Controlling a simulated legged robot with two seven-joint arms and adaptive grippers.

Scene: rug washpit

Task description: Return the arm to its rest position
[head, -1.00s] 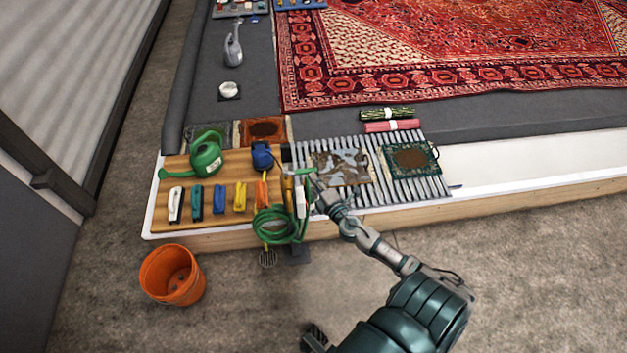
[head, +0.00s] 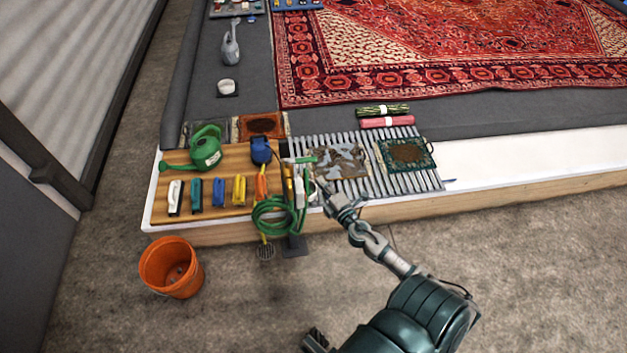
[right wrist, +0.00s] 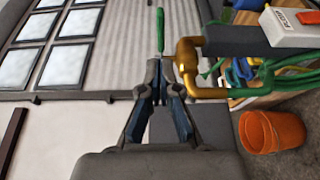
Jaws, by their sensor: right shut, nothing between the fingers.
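My right arm reaches up from the bottom right in the head view. Its gripper (head: 324,190) is near the front edge of the slatted grate, just right of the green coiled hose (head: 275,216). In the right wrist view the fingers (right wrist: 159,68) are together with nothing between them. A brass tap (right wrist: 187,56) and a green handle (right wrist: 160,32) show close beyond the fingertips; I cannot tell whether they touch. My left gripper is not in view.
A wooden board holds a green watering can (head: 206,148) and several coloured tools. The grate (head: 436,182) carries two small rug pieces. An orange bucket (head: 170,268) stands on the floor at left. The floor right of my arm is clear.

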